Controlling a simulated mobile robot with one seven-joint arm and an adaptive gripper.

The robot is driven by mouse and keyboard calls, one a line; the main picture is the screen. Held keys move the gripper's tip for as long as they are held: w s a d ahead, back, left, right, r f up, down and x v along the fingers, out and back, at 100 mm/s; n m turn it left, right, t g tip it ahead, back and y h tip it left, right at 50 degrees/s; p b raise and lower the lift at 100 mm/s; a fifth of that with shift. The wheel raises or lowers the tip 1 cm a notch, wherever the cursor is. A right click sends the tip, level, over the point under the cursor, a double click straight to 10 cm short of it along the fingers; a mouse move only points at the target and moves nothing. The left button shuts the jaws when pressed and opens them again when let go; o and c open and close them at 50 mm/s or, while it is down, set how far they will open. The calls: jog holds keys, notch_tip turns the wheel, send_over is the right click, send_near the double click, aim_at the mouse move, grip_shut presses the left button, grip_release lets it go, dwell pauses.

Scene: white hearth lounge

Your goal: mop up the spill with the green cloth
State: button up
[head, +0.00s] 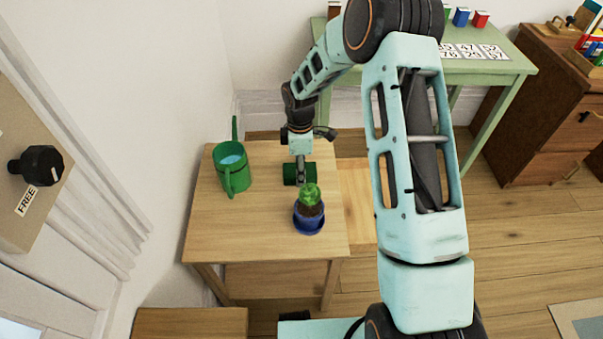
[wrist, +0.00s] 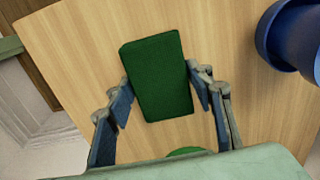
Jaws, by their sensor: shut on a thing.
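The green cloth (head: 290,175) is a dark green block-like pad over the small wooden table (head: 225,215). In the wrist view the cloth (wrist: 158,72) fills the space between the fingers of my gripper (wrist: 160,92). My gripper (head: 300,176) points down and is shut on the cloth. I cannot tell whether the cloth touches the tabletop or hangs just above it. No spill can be made out on the visible tabletop; the cloth and arm hide part of it.
A green watering can (head: 236,178) with pale blue inside stands left of the cloth. A potted plant in a blue pot (head: 309,222) stands close in front; the pot (wrist: 292,35) is at the wrist view's upper right. The table's front left is clear. A green table (head: 470,66) stands behind.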

jog(key=shift+w+a+b, duration=0.15)
jog(key=shift+w+a, duration=0.1)
jog(key=shift+w, duration=0.85)
jog(key=shift+w+a+b, duration=0.2)
jog(key=shift+w, duration=0.85)
jog(key=shift+w+a+b, duration=0.15)
jog(key=shift+w+a, duration=0.1)
jog(key=shift+w, duration=0.85)
jog(key=shift+s+d+p, duration=0.2)
jog(key=shift+s+d, duration=0.1)
jog(key=shift+s, duration=1.2)
jog(key=shift+s+d+p, duration=0.2)
jog(key=shift+s+d, duration=0.15)
jog(key=shift+s, duration=1.1)
jog(key=shift+s+d+p, duration=0.2)
jog(key=shift+s+d, duration=0.1)
jog(key=shift+s, duration=1.2)
jog(key=shift+r+p, duration=1.8)
jog(key=shift+r, duration=0.75)
jog(key=shift+w+a, duration=0.1)
jog(key=shift+w, duration=0.05)
